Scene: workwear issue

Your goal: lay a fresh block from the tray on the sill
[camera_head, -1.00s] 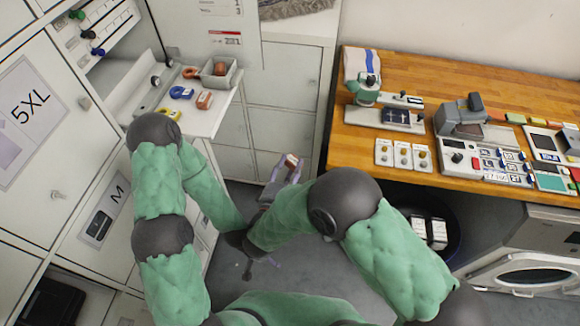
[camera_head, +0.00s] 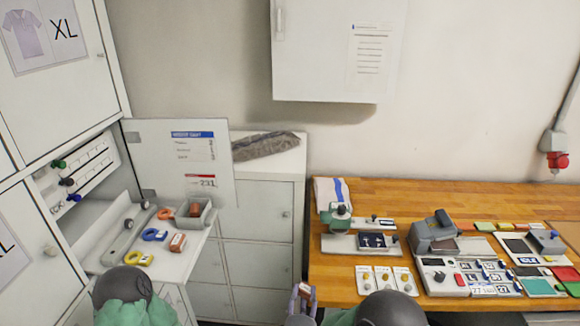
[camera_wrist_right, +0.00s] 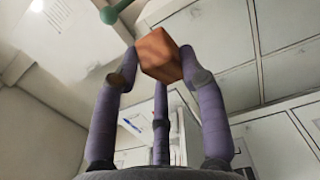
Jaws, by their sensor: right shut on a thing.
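My right gripper (camera_head: 303,297) is low in the middle of the head view, in front of the pale lockers. It is shut on a reddish-brown block (camera_wrist_right: 158,55), which its finger ends grip in the right wrist view. The grey tray (camera_head: 208,217) stands at the back of the white sill (camera_head: 183,262) on the left, with an orange-brown piece (camera_head: 195,209) in it. My left gripper is out of view; only part of that arm shows.
An orange ring (camera_head: 166,213), a blue ring (camera_head: 154,234) and a yellow ring (camera_head: 138,259) lie on the sill. An upright notice panel (camera_head: 190,150) stands behind the tray. The wooden bench (camera_head: 440,190) at right carries several devices.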

